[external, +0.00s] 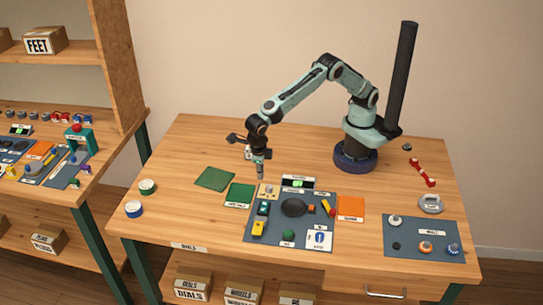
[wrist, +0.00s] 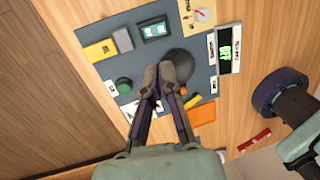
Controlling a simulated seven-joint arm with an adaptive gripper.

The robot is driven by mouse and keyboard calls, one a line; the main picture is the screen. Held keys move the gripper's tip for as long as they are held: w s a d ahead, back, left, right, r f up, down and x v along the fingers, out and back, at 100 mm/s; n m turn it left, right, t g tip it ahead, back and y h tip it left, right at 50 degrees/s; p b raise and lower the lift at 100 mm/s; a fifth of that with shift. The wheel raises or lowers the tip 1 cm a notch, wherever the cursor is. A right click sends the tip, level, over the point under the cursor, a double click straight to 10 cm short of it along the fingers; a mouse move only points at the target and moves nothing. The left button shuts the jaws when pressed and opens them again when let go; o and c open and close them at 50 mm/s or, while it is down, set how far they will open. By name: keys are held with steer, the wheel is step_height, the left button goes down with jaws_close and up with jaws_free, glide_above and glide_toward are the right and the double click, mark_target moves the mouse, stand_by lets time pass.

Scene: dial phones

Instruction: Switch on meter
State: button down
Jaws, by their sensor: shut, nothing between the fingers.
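My gripper (external: 260,175) is shut and empty, pointing down above the table near the back left of the grey mat (external: 254,238). In the wrist view its fingertips (wrist: 159,75) are together, in front of the mat near a black disc (wrist: 179,65). I cannot tell for sure which device is the meter. A yellow device (external: 258,228) lies at the mat's left and shows in the wrist view (wrist: 101,50). A dark device with a teal screen (wrist: 153,29) is near it. A small gauge panel (wrist: 204,15) and a lit green display (wrist: 229,47) are at the mat's edge.
A green dome (external: 288,235) and a white labelled card (external: 319,240) are at the mat's front. An orange sheet (external: 351,208) lies right of it, green sheets (external: 214,178) left. A second mat (external: 432,249) holds knobs. The table's front left is mostly clear.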

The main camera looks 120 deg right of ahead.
mark_target(263, 204)
steer(key=f, duration=0.4)
steer(key=s+d+f, duration=0.1)
steer(key=f, duration=0.4)
steer(key=s+d+f, duration=0.1)
steer(key=f, duration=0.3)
steer(key=shift+f, duration=0.4)
steer(key=shift+d+f+t+y, duration=0.1)
steer(key=shift+f+t+y, duration=0.2)
steer(key=shift+f, duration=0.05)
